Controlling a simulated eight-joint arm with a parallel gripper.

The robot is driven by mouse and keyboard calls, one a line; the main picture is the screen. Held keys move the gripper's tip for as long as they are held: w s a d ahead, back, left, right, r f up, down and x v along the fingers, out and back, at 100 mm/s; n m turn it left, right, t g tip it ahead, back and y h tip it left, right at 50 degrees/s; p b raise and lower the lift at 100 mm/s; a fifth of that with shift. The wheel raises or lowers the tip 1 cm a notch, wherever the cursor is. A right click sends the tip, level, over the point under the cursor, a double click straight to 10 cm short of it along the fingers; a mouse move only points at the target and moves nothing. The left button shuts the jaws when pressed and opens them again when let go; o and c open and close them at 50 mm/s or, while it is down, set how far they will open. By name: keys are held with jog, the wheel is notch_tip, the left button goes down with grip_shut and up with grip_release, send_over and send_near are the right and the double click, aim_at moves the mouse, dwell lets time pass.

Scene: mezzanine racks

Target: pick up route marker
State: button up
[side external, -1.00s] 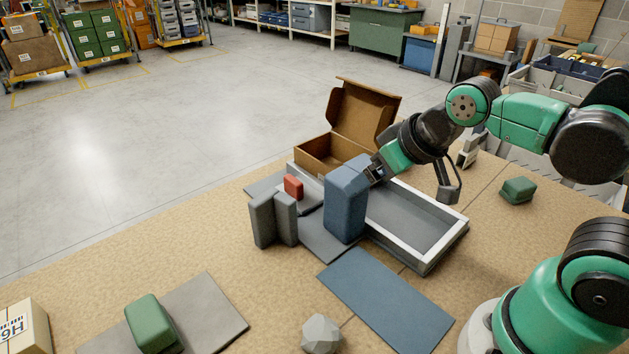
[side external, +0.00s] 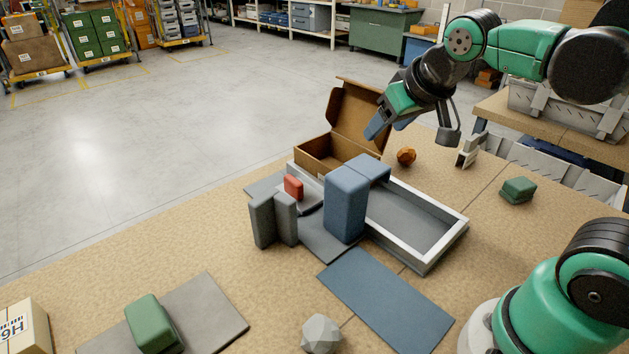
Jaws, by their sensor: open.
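No object carries a readable route marker label, so I cannot tell for sure which one it is. A faceted orange piece (side external: 406,156) lies on the tan table behind the tray. A small red block (side external: 293,187) stands among grey blocks, its lower part partly hidden. A faceted pale grey piece (side external: 321,334) lies at the near edge of the picture. My gripper (side external: 387,127) is open in the air, in front of the open box's lid as seen here and left of the orange piece. It appears to hold nothing.
A tall blue block (side external: 346,205) stands beside the grey, white-rimmed tray (side external: 447,240). An open cardboard box (side external: 320,150) is behind. Green blocks lie at right (side external: 517,190) and lower left (side external: 149,322). The blue mat (side external: 388,300) is bare.

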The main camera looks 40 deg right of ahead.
jog(key=w+d+m+g+h, duration=0.25)
jog(key=d+m+h, duration=0.35)
jog(key=d, duration=0.8)
jog(key=m+g+h, duration=0.5)
jog(key=m, duration=0.5)
send_over(470, 140)
jog(key=a, duration=0.3)
notch_tip(470, 140, down, 2)
jog(key=shift+t, duration=0.25)
notch_tip(470, 140, down, 10)
jog(key=shift+w+f, duration=0.1)
jog(key=shift+f, duration=0.45)
jog(key=shift+d+f, duration=0.2)
jog(key=shift+d, duration=0.1)
jog(key=x, duration=0.5)
grip_shut()
